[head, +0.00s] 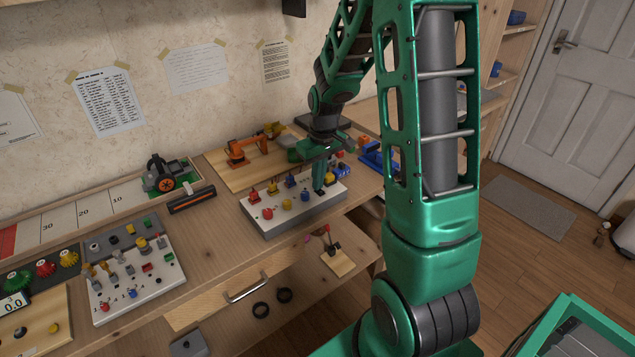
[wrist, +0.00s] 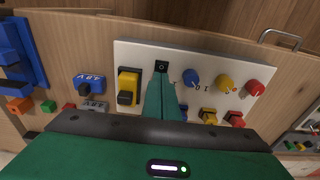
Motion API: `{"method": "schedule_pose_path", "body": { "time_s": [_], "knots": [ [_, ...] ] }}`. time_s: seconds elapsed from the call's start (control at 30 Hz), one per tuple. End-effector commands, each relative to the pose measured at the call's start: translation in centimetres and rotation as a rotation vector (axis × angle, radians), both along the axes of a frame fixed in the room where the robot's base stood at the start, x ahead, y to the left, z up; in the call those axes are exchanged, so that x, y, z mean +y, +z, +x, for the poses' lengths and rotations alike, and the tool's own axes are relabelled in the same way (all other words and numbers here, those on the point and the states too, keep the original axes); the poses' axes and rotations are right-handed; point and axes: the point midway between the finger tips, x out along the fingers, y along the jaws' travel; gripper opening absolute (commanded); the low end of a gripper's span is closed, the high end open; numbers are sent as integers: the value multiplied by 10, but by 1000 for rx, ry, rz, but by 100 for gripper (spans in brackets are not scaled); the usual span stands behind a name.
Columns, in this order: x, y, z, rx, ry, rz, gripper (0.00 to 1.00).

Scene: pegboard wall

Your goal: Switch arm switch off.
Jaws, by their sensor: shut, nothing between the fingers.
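A white control panel box (head: 290,210) stands on the bench, with red, yellow and blue knobs along its front and several small switches behind them. My gripper (head: 319,188) is shut and empty, pointing down at the right part of this panel. In the wrist view the closed fingertips (wrist: 163,80) are close to a small black square part (wrist: 161,66) at the panel's edge; I cannot tell whether they touch. A yellow switch with a black part (wrist: 128,87) is just left of the fingers. The labels are too small to read, and my fingers hide part of the panel.
A blue knob (wrist: 193,78) is close right of the fingers. Another white panel (head: 130,280) with small levers stands to the left. An orange toy arm (head: 250,150) is behind.

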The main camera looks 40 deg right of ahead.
Motion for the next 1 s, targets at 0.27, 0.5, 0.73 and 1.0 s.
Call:
{"method": "schedule_pose_path", "body": {
  "time_s": [0.27, 0.5, 0.73, 1.0],
  "knots": [
    [0, 2, 0, -1, 0, 0, 0],
    [1, 29, 6, -4, 2, -1, 0],
    [0, 74, -6, -4, -1, -2, 0],
    [-1, 117, -22, -2, 0, -1, 0]
  ]
}}
